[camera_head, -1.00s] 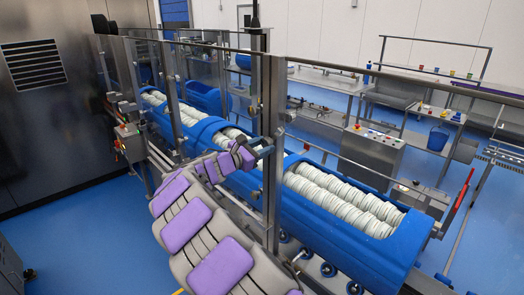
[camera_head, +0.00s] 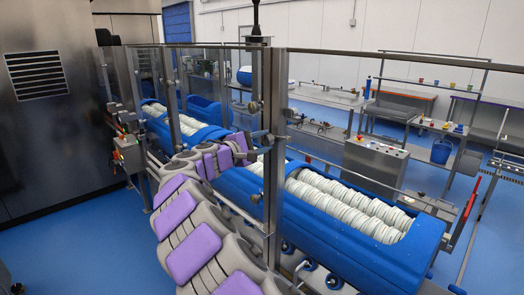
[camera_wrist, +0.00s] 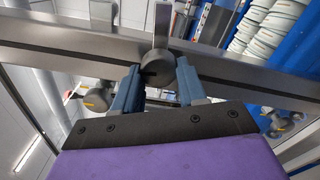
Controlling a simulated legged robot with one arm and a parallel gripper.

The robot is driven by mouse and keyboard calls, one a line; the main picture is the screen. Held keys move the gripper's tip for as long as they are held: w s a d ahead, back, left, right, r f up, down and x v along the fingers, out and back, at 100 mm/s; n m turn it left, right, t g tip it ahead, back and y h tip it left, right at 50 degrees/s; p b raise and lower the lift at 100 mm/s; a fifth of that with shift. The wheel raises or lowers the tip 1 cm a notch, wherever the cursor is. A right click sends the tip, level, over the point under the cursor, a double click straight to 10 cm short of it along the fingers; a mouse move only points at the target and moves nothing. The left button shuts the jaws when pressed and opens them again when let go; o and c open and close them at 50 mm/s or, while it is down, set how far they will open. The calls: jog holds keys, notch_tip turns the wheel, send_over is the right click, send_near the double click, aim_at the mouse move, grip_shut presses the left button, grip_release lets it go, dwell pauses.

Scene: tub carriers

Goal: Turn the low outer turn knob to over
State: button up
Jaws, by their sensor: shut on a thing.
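A grey turn knob (camera_wrist: 160,67) with a flat upright lever sits on a steel bar in the wrist view. My gripper (camera_wrist: 157,82) has its two blue-grey fingers on either side of this knob, shut on it. In the head view my gripper (camera_head: 260,134) is against the steel guard post, and the held knob is hard to make out there. Another knob (camera_head: 254,107) shows higher on the post and one (camera_head: 256,198) lower down. In the wrist view, similar knobs stand at the left (camera_wrist: 96,96) and right (camera_wrist: 278,124). I cannot tell which is the low outer one.
Clear guard panels with steel posts (camera_head: 273,165) stand before blue tubs (camera_head: 350,250) filled with stacked white plates. A control box (camera_head: 127,153) is at the left and a control desk (camera_head: 374,158) behind.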

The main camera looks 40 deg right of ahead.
jog(key=shift+f+m+b, duration=0.15)
jog(key=shift+m+b, duration=0.4)
jog(key=shift+m, duration=0.35)
jog(key=o, duration=1.1)
jog(key=shift+c, duration=0.2)
jog(key=shift+a, duration=0.1)
jog(key=s+a+p, duration=0.1)
jog(key=a, duration=1.6)
jog(key=shift+s+a+p, duration=0.15)
jog(key=shift+p, duration=0.15)
